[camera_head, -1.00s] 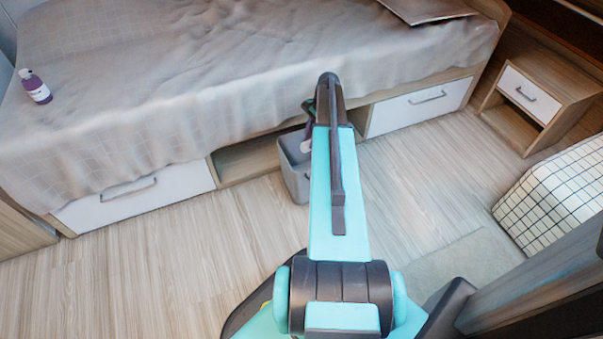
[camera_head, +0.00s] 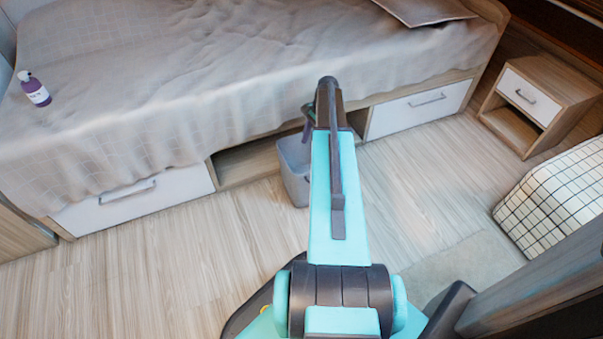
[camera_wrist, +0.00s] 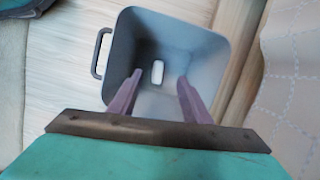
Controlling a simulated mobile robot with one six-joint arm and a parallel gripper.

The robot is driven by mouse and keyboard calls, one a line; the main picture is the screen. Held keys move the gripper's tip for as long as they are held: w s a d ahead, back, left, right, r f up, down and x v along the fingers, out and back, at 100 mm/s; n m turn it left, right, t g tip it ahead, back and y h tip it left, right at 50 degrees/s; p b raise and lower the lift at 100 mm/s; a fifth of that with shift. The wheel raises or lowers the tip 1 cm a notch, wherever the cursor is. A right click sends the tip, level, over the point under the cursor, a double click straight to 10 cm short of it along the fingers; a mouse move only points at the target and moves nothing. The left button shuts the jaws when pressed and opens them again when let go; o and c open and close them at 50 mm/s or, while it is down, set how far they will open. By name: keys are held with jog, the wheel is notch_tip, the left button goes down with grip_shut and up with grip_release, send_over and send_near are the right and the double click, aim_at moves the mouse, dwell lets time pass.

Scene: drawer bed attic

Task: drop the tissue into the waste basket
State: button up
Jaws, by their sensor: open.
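The grey waste basket (camera_head: 294,178) stands on the floor against the bed's front, partly hidden by my arm. In the wrist view I look down into the basket (camera_wrist: 213,62), which has a handle on its left side. The tissue (camera_wrist: 157,72), small and white, shows inside the basket's outline, apart from both fingers. I cannot tell if it rests on the bottom. My gripper (camera_wrist: 160,78) is open and empty, with its two purple fingers over the basket's opening. In the head view the gripper (camera_head: 308,123) is mostly hidden behind my arm.
The bed (camera_head: 200,70) with a grey cover lies behind the basket, with white drawers (camera_head: 420,108) below. A purple bottle (camera_head: 34,88) stands on the bed at left. A nightstand (camera_head: 535,100) and a white grid-patterned object (camera_head: 555,200) are at right. The floor at left is clear.

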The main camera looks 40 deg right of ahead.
jog(key=w+p+v, duration=0.1)
jog(key=p+v, duration=0.3)
jog(key=v, duration=0.9)
jog(key=shift+s+r, duration=0.35)
jog(key=shift+s, duration=0.1)
